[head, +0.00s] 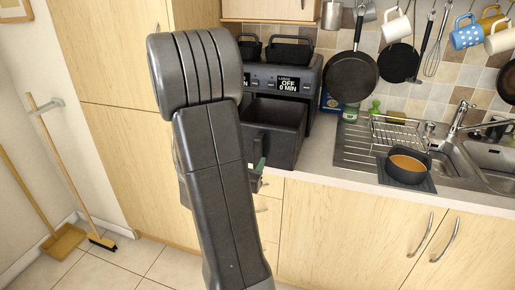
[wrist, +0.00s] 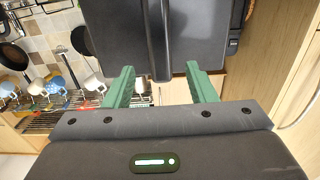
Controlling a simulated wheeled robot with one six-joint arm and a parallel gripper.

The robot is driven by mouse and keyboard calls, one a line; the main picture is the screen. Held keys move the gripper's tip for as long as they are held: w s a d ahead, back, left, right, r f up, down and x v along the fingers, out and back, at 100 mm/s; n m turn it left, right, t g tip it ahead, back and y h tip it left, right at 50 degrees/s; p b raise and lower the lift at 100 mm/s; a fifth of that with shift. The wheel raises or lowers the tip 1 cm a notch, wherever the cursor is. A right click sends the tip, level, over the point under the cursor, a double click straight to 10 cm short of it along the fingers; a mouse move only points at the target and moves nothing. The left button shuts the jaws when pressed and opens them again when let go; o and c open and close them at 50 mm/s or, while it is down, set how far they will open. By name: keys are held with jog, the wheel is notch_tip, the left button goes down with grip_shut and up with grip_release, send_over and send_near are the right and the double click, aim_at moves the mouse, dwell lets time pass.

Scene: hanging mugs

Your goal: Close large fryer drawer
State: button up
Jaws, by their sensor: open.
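The black air fryer (head: 290,85) stands on the counter, its display reading "OFF 0 MIN". Its large drawer (head: 272,130) is pulled out toward me and looks empty inside. In the wrist view a dark panel with a raised ridge, likely the drawer front (wrist: 200,35), lies just beyond the fingertips. I cannot tell whether they touch it. In the head view my arm hides part of the drawer and most of my gripper; a bit of green finger shows below the drawer.
A tall wooden cabinet (head: 110,60) stands left of the fryer. To the right are a dish rack (head: 400,132), a dark pot (head: 407,165) and the sink (head: 485,160). Pans (head: 350,77) and mugs hang above.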

aim_at(257, 151)
jog(key=p+x, duration=0.1)
jog(key=x, duration=0.6)
jog(key=shift+w, duration=0.1)
grip_shut()
